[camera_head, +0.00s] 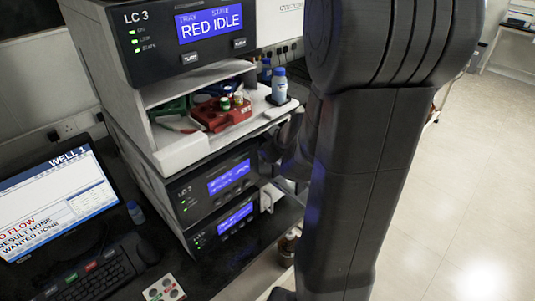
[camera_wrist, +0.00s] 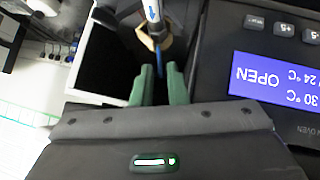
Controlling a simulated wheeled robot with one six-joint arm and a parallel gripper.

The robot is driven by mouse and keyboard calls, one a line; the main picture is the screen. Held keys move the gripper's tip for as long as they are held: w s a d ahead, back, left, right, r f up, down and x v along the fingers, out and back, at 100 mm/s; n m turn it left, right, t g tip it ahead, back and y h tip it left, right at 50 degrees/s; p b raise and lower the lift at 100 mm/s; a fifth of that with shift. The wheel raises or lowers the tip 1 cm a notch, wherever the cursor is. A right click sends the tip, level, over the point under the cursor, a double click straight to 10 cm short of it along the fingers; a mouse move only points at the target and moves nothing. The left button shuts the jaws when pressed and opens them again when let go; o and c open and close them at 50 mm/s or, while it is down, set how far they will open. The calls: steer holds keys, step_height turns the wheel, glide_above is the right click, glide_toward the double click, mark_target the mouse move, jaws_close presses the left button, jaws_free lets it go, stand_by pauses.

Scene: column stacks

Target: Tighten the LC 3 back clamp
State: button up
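The LC 3 stack (camera_head: 140,22) stands left of centre in the head view, its top display reading "RED IDLE". In the wrist view, a white and blue column (camera_wrist: 153,10) ends in a tan, brass-like fitting (camera_wrist: 150,40), with a thin blue tube (camera_wrist: 160,66) leaving it toward me. I cannot tell for sure whether this fitting is the back clamp. My gripper (camera_wrist: 158,78) has two green fingers, spread apart, with the tube's end between their tips. The fitting lies just beyond the tips. In the head view my arm hides the gripper.
An oven front with a blue display (camera_wrist: 275,78) reading "OPEN" is close on the right in the wrist view. In the head view, a red rack (camera_head: 218,115) and a blue bottle (camera_head: 279,86) sit on the stack's shelf. A monitor (camera_head: 55,190) reading "WELL 1" stands left.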

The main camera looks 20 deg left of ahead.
steer(key=shift+b+x, duration=0.3)
steer(key=shift+x, duration=0.65)
jaws_close()
steer(key=shift+s+a+f+b, duration=0.15)
steer(key=shift+f+b, duration=0.1)
steer(key=shift+b, duration=0.85)
steer(key=shift+s+n+t+b, duration=0.15)
steer(key=shift+n+t+b, duration=0.2)
steer(key=shift+b, duration=0.4)
steer(key=shift+t, duration=0.25)
steer(key=shift+r, duration=0.15)
